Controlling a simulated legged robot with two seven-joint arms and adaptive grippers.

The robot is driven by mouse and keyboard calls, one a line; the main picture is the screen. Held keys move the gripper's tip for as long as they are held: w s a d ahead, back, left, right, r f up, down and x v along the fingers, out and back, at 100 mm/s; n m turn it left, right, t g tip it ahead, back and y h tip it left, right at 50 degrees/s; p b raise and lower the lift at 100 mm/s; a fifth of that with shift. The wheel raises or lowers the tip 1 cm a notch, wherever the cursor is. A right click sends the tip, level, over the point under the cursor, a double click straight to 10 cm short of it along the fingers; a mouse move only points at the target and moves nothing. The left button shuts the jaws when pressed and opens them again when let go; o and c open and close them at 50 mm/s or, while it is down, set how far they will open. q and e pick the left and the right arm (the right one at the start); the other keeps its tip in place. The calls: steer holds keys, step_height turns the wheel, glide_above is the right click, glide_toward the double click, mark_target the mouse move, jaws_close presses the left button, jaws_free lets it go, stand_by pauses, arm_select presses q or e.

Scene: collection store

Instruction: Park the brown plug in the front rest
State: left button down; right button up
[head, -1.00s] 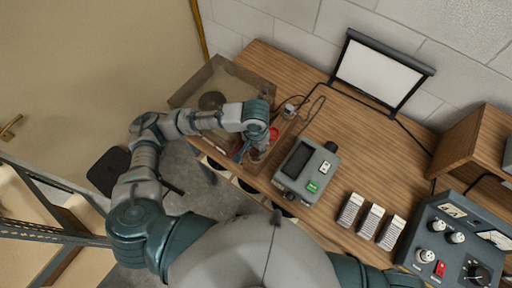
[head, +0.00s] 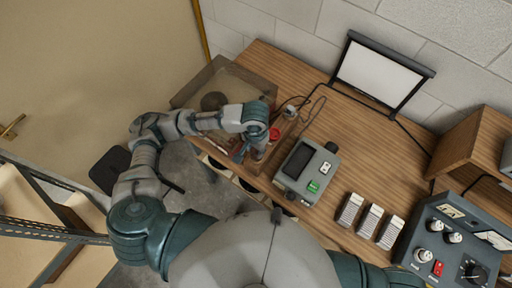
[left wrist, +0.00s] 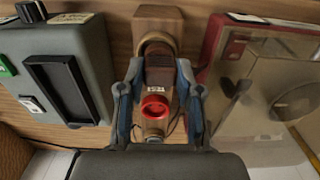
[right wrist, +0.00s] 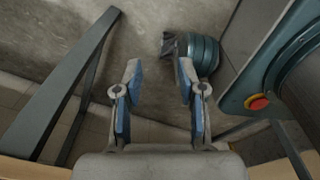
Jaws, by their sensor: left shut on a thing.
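My left gripper (left wrist: 158,80) is shut on the brown plug (left wrist: 159,62), a dark brown body between the fingertips in the left wrist view. The plug is over a wooden stand (left wrist: 158,20) and overlaps a round rest at its upper end in that view. Whether it touches the rest cannot be told. A red ring-shaped piece (left wrist: 155,107) is just below the plug there; it also shows in the head view (head: 274,134). In the head view the left gripper (head: 256,153) is low at the stand and hides the plug. My right gripper (right wrist: 155,82) is open and empty, away from the bench.
A grey meter box (head: 307,172) stands close to the right of the stand. A clear-lidded turntable-like case (head: 228,85) is close on the left. Several grey-white blocks (head: 370,221) and a control panel (head: 448,245) are further right. Thin cables cross the bench behind the stand.

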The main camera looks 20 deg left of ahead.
steer(key=shift+r, duration=0.1)
arm_select(q)
steer(key=shift+r+p, duration=0.1)
steer(key=shift+p, duration=0.4)
steer(key=shift+s+d+p, duration=0.1)
steer(key=shift+d+p, duration=0.05)
steer(key=shift+p, duration=0.15)
arm_select(e)
steer(key=shift+a+r, duration=0.5)
steer(key=shift+r, duration=0.2)
arm_select(q)
steer(key=shift+f, duration=0.25)
arm_select(e)
steer(key=shift+d, duration=0.3)
arm_select(q)
steer(key=shift+f, duration=0.5)
arm_select(e)
steer(key=shift+f, duration=0.15)
arm_select(q)
steer(key=c, duration=1.1)
jaws_free()
steer(key=shift+o, duration=0.2)
arm_select(e)
steer(key=shift+a, duration=0.1)
